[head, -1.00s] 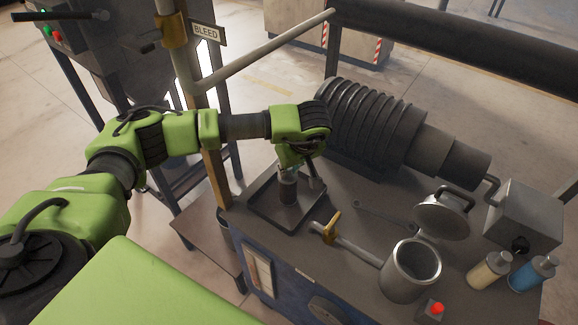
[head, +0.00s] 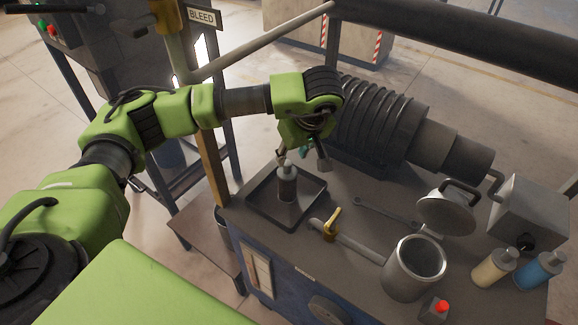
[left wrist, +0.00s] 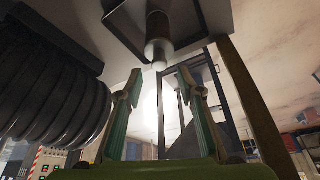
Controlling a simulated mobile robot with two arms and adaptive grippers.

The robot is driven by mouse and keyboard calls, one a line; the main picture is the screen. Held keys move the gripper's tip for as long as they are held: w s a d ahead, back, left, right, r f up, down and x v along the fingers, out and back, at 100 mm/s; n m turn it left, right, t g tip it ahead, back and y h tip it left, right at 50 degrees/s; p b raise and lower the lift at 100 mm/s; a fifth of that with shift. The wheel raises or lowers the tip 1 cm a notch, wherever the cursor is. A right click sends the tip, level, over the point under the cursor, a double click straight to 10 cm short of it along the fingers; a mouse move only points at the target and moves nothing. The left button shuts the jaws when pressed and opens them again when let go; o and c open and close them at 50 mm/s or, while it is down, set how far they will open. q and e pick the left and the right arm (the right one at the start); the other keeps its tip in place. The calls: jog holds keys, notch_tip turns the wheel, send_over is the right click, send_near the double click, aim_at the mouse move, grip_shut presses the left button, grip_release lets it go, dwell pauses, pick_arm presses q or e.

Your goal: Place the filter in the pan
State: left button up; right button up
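The filter (head: 287,185) is a dark grey cylinder with a paler top. It stands upright in the pan (head: 262,202), a shallow black square tray on the bench. My left gripper (head: 302,158) is open just above and to the right of the filter's top, apart from it. In the left wrist view the filter (left wrist: 158,35) shows beyond the two spread green fingers (left wrist: 156,95), with nothing between them. The dark pan (left wrist: 190,18) lies behind it there. My right gripper is not in view.
A ribbed black cylinder unit (head: 375,120) stands close to the right of my left gripper. A yellow-handled valve pipe (head: 350,240), a wrench (head: 385,213), an open metal pot (head: 413,270) and two bottles (head: 493,267) are on the bench. A post (head: 212,170) rises left of the pan.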

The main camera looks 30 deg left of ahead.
pick_arm(q)
jog(key=b+v, duration=0.1)
jog(key=v, duration=0.4)
jog(key=shift+s+d+r+b, duration=0.1)
jog(key=shift+d+r+b, duration=0.05)
jog(key=shift+r+b, duration=0.2)
